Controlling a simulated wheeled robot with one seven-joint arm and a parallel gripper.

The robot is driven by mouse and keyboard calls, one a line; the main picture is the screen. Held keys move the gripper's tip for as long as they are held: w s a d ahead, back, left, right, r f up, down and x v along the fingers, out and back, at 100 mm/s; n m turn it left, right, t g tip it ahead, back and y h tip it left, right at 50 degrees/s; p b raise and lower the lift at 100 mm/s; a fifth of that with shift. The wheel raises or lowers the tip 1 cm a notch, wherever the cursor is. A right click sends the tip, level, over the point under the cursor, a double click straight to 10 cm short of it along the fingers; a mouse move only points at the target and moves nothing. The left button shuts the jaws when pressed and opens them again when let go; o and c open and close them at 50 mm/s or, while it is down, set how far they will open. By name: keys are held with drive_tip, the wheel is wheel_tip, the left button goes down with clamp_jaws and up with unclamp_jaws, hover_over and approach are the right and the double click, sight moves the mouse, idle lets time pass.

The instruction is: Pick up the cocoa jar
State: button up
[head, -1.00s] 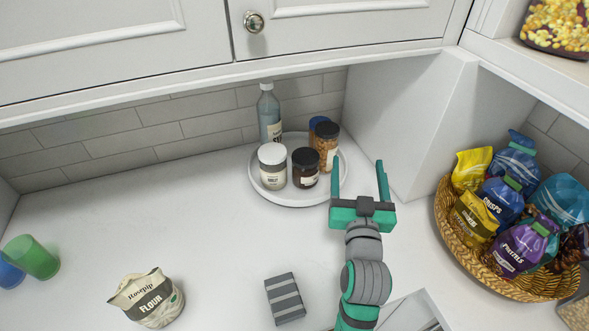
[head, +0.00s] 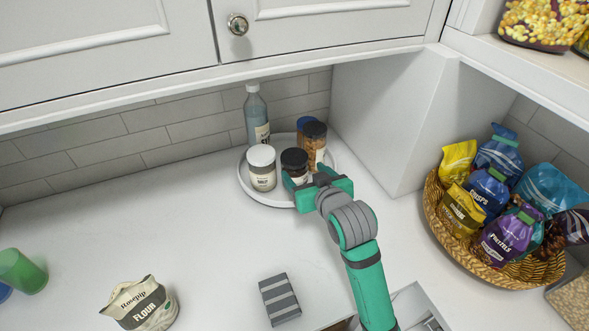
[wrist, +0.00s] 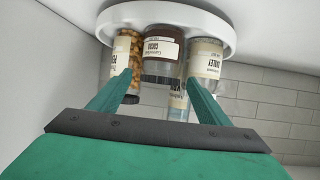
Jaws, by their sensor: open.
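The cocoa jar (head: 294,159), dark brown with a black lid and pale label, stands on a round white tray (head: 252,193). In the wrist view, which looks tilted over, the cocoa jar (wrist: 163,48) is between the lines of my two fingers. My gripper (head: 305,177) is open at the front of the jar, its left finger beside the jar's lower front. My gripper's fingertips (wrist: 158,79) are apart with nothing clamped between them. The hand hides the jar's lower part in the head view; I cannot tell how far the fingers reach around it.
A white-labelled barley jar (head: 262,170) stands close left of the cocoa jar, a jar of nuts or similar (head: 315,143) close right. A bottle (head: 256,115) stands behind. A snack basket (head: 437,212) is at right, a flour bag (head: 142,304) at front left.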

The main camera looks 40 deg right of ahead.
sight(299, 169)
drive_tip(key=shift+a+x, duration=0.2)
drive_tip(key=shift+x, duration=2.55)
drive_tip(key=shift+w, duration=0.1)
drive_tip(key=c, duration=1.1)
drive_tip(key=shift+o, duration=0.2)
drive_tip(key=shift+w, duration=0.15)
